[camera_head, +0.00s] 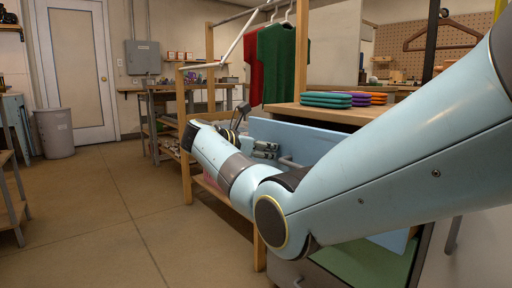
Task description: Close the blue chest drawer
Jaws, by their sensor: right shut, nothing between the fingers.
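My right arm crosses the view from the right and bends back at its wrist. My right gripper (270,150) is small in the picture, shut and empty, with its fingers pointing right in front of a blue panel. The blue panel (312,136), which looks like the blue chest drawer's front, stands out below the wooden top. A grey bar handle (294,163) shows on it, just right of the fingers. I cannot tell whether the fingers touch the panel. My arm hides most of the drawer's lower part and sides. My left gripper is out of view.
Folded cloths (326,99) lie on the wooden top (322,113). Red and green shirts (279,64) hang behind. A green surface (370,264) shows below my arm.

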